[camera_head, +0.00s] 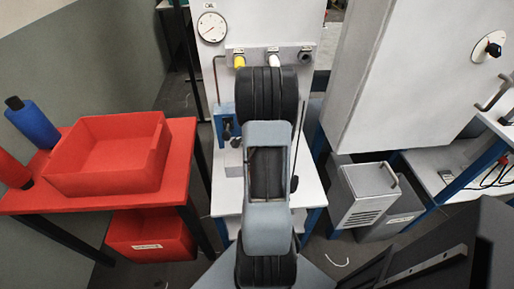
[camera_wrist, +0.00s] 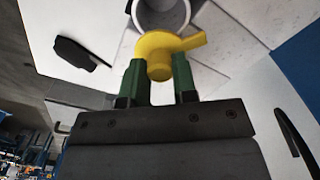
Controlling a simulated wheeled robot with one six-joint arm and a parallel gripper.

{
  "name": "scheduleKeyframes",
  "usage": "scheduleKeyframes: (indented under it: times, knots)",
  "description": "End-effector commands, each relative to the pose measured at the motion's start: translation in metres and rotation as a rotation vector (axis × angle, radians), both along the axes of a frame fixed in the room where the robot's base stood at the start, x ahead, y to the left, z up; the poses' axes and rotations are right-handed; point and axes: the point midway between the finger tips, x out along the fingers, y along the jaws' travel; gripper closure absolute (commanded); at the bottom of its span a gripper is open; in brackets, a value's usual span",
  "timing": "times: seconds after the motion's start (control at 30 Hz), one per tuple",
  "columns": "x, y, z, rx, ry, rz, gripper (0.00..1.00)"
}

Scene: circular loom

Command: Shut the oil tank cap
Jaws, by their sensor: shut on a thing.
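In the wrist view, a yellow piece with a rounded knob and a side lever (camera_wrist: 160,50), which I take for the oil tank cap, sits at the rim of a grey round cup-like neck (camera_wrist: 162,15). My gripper (camera_wrist: 160,80) has its two green fingers on either side of the knob and is shut on it. The neck is cut off by the top of the view, so I cannot tell how far the cap is closed. In the head view my arm hides the gripper and this cap.
In the head view, a white machine panel carries a gauge (camera_head: 211,27), a yellow fitting (camera_head: 239,61) and a white fitting (camera_head: 274,60). A red table with a red bin (camera_head: 107,181) stands left. A large grey cabinet (camera_head: 400,75) stands right.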

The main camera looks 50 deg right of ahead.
Motion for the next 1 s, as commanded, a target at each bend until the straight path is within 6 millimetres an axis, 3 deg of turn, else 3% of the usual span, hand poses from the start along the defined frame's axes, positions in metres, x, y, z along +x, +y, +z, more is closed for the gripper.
scheduleKeyframes:
  times: [0.23,0.27,0.5,0.8,1.0]
  knots:
    - [0.001,-0.001,0.001,-0.004,-0.002,0.002,1.00]
    - [0.001,-0.001,0.001,-0.004,-0.002,0.002,0.72]
    - [0.001,0.000,0.001,-0.002,-0.001,0.003,0.49]
    - [0.001,0.000,0.003,-0.002,0.000,0.004,0.48]
    - [0.001,0.000,0.031,-0.005,-0.003,0.003,0.48]
